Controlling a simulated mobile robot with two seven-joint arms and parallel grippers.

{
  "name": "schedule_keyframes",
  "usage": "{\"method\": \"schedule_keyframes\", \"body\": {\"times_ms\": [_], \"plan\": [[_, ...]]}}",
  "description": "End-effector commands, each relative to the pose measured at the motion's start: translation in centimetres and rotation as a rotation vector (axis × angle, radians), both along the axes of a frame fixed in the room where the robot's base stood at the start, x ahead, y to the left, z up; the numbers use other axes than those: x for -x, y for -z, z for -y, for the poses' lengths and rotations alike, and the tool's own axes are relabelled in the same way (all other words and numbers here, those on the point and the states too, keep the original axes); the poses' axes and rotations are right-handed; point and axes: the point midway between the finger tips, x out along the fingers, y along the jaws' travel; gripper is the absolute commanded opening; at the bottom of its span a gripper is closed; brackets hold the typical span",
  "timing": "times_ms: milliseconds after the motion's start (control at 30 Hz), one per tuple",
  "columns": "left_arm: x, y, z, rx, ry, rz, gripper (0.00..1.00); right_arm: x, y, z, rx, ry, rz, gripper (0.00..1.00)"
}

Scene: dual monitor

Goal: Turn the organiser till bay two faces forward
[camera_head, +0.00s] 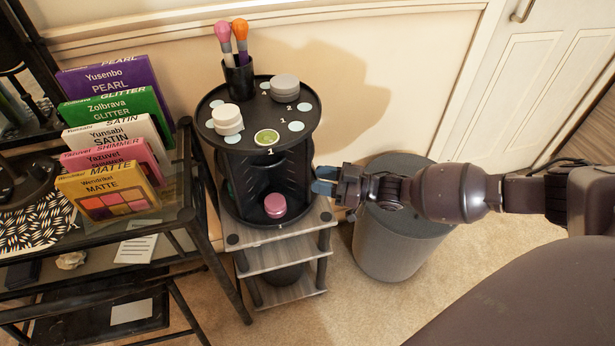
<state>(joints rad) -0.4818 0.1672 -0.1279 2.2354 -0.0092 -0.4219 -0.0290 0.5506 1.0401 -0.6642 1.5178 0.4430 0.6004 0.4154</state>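The organiser (240,139) is a round black carousel with a flat top disc and open bays below. It stands on a small wooden shelf stand. The disc has pale round spots with small numbers; a "1" is at the front edge, another "1" is right of centre and a "2" is farther back right. The bay at the front holds a pink jar (275,205) at its base. My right gripper (322,182), with blue fingertips, is beside the organiser's right side, below the disc. I cannot tell whether it touches, or how far its fingers are apart. My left gripper is out of view.
The disc carries a brush cup (239,77), a white jar (227,119), a grey jar (284,88) and a green round item (267,137). A black rack with palettes (108,190) stands close on the left. A grey bin (392,245) is under my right arm. A wall is behind.

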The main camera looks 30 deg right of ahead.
Motion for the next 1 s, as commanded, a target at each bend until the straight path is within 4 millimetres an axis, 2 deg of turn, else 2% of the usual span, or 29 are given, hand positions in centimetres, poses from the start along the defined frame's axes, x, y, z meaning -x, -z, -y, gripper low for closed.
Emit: {"method": "schedule_keyframes", "body": {"times_ms": [233, 633, 900, 1000], "plan": [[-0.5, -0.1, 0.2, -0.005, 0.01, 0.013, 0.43, -2.0, 0.2, -2.0, 0.0, 0.0, -0.003, 0.37], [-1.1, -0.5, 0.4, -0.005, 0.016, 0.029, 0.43, -2.4, 0.0, -2.3, 0.001, 0.001, -0.001, 0.37], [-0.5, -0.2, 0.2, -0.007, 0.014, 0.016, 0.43, -2.4, 0.0, -2.3, 0.001, 0.0, -0.001, 0.0], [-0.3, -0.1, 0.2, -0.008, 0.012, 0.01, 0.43, -2.4, 0.0, -2.3, 0.001, 0.0, -0.001, 0.0]]}}
